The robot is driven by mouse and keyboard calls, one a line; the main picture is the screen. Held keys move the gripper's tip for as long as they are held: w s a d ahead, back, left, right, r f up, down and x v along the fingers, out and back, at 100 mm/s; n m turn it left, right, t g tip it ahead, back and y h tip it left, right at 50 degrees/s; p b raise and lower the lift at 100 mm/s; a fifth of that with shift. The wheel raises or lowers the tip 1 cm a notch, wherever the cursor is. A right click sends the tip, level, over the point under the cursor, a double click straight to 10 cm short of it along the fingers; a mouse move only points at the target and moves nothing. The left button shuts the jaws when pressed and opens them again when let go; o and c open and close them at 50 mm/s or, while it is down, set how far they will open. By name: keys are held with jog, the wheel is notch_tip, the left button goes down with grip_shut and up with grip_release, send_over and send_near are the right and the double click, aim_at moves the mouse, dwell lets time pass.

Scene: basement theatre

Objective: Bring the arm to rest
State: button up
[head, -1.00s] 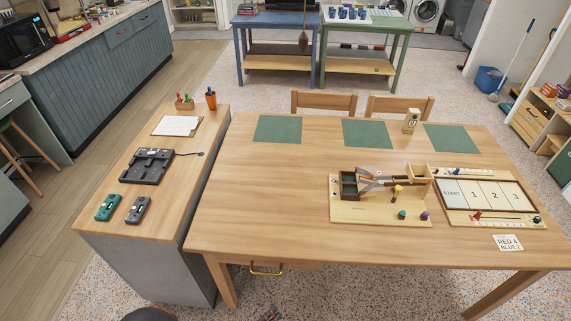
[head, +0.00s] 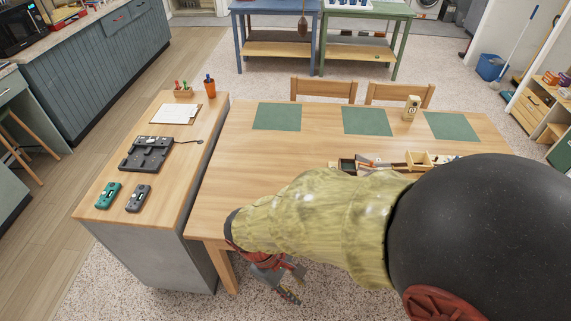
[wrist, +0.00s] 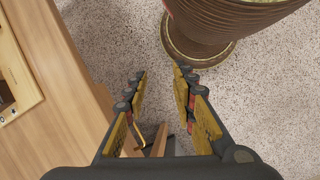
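My arm, in a yellowish sleeve with a black joint, reaches across the right and lower middle of the head view. My gripper (head: 285,291) hangs low at the front edge of the wooden table (head: 262,182), above the speckled floor. In the wrist view my gripper (wrist: 160,73) shows two fingers with yellow pads, apart, with only floor between their tips. The arm hides most of the wooden board and the game tray at the table's right; only the tops of a small dark box and a wooden box (head: 419,160) show.
A side counter (head: 165,215) with two handheld devices, a black dock and a clipboard adjoins the table's left. Two chairs stand behind the table. In the wrist view a ribbed brown pot (wrist: 215,25) stands on the floor near my fingertips, and the table edge runs along the left.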

jog(key=d+r+m+t+y, duration=0.2)
jog(key=d+r+m, duration=0.4)
jog(key=r, duration=0.5)
jog(key=d+r+m+t+y, duration=0.2)
jog(key=d+r+m+t, duration=0.2)
jog(key=d+r, duration=0.6)
jog(key=shift+w+d+r+m+t, duration=0.15)
jog(key=shift+d+r+m+t, duration=0.3)
jog(key=shift+m, duration=0.45)
jog(key=shift+a, duration=0.1)
